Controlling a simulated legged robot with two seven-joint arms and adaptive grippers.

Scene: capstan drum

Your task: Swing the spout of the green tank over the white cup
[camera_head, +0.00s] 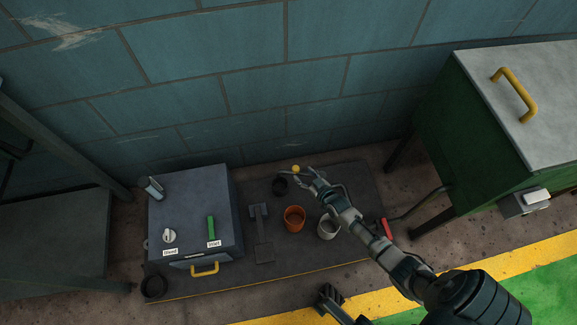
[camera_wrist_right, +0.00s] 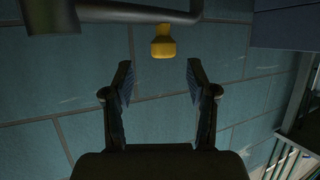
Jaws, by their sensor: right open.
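The green tank (camera_head: 470,150) stands at the right, with a grey lid and a yellow handle (camera_head: 515,95). A thin dark rod with a red end (camera_head: 386,229) reaches left from its lower side; I cannot tell whether this is the spout. The white cup (camera_head: 328,230) stands on the dark mat, partly behind my right arm. My right gripper (camera_head: 305,175) is open and empty near a yellow knob (camera_head: 296,168). In the right wrist view, the knob (camera_wrist_right: 163,42) hangs from a dark pipe (camera_wrist_right: 135,14), beyond and between my open fingers (camera_wrist_right: 160,85), apart from them.
An orange cup (camera_head: 294,219) stands left of the white one, and a small dark round thing (camera_head: 280,187) behind it. A grey box (camera_head: 190,205) with a green lever (camera_head: 211,228) stands on the mat's left. A blue block wall (camera_head: 270,75) closes the back.

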